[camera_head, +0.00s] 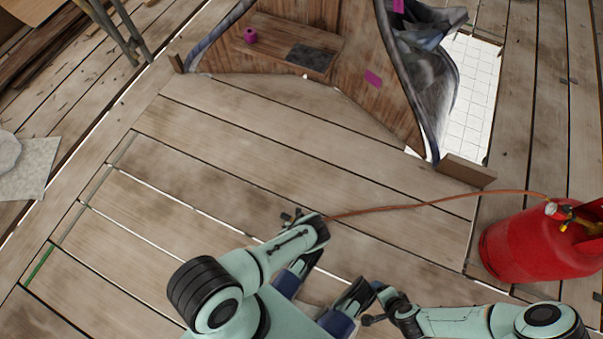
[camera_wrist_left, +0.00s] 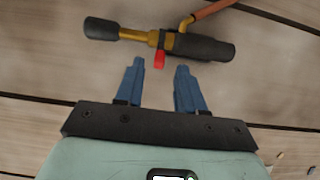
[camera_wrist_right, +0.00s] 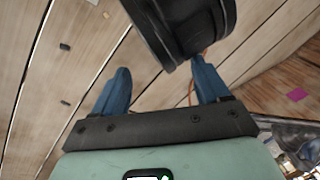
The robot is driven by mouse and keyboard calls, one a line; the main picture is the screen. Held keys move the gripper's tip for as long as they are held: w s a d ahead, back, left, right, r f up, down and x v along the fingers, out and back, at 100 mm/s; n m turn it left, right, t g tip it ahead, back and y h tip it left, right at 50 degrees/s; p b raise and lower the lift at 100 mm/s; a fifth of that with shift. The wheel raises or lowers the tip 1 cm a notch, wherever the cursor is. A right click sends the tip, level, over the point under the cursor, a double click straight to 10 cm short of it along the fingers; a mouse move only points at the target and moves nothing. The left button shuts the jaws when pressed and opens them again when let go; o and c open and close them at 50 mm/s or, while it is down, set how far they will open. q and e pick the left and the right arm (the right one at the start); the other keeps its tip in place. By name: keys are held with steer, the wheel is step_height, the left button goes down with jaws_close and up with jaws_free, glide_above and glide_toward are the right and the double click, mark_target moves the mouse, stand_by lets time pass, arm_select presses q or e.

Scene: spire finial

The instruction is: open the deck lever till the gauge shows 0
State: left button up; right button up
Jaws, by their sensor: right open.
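I cannot make out a deck lever or a gauge in any view. The torch's dark end (camera_head: 289,216) shows in the head view; my left arm hides the rest. My right gripper (camera_wrist_right: 160,66) is open, with a large dark round part close in front of it, which I cannot identify for sure.
An orange hose (camera_head: 430,201) runs from the cylinder to the torch across the plank deck (camera_head: 240,140). A wooden structure (camera_head: 340,45) with a pink roll (camera_head: 250,35) stands at the back. A white-tiled opening (camera_head: 470,100) lies to its right. The deck at left is mostly clear.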

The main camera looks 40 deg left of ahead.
arm_select(q)
steer(key=b+x, duration=0.2)
steer(key=x, duration=0.3)
arm_select(e)
steer(key=shift+t+h, duration=0.3)
steer(key=shift+t, duration=0.2)
steer(key=w+d+f, duration=0.2)
steer(key=w+f, duration=0.1)
steer(key=shift+w+d, duration=0.1)
steer(key=shift+w, duration=0.1)
arm_select(q)
jaws_close()
arm_select(e)
steer(key=shift+f, duration=0.1)
